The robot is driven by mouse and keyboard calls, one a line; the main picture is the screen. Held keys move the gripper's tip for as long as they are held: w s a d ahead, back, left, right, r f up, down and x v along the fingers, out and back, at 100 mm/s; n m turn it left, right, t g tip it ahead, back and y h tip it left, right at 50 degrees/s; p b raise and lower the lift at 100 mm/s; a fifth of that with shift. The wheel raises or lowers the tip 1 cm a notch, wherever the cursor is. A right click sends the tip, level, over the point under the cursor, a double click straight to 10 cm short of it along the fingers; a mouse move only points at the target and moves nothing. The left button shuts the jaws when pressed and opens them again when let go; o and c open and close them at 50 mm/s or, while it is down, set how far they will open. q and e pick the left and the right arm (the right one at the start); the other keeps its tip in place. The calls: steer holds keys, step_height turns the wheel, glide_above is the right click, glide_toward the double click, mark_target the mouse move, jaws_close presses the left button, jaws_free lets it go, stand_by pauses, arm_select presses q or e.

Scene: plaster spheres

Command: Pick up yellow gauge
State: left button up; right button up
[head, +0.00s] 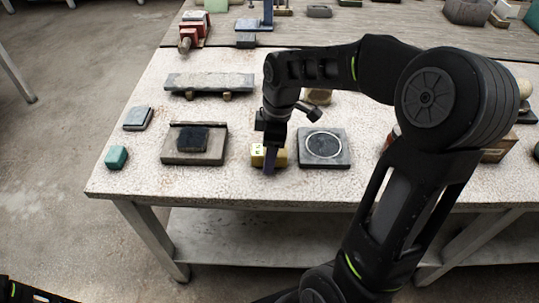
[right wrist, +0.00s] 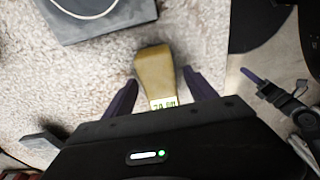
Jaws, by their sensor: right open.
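The yellow gauge (head: 257,156) lies on the speckled table near its front edge, partly hidden by my right gripper (head: 270,158). In the right wrist view the gauge (right wrist: 153,68) is a yellow block with a lit green number display at its near end. My right gripper (right wrist: 160,78) is open, with one purple finger on each side of the gauge and a visible gap to each. Whether the fingers are down at the gauge's height is hard to tell. A purple finger at the right of the wrist view appears to belong to my left gripper (right wrist: 257,78); its opening does not show.
A square plate with a white ring (head: 322,146) lies close right of the gauge. A grey block with a dark pad (head: 175,155) is to its left. A teal block (head: 116,157) and a small grey box (head: 138,118) are further left. A long slab (head: 210,82) lies behind.

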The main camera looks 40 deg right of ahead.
jaws_close()
stand_by(0.5)
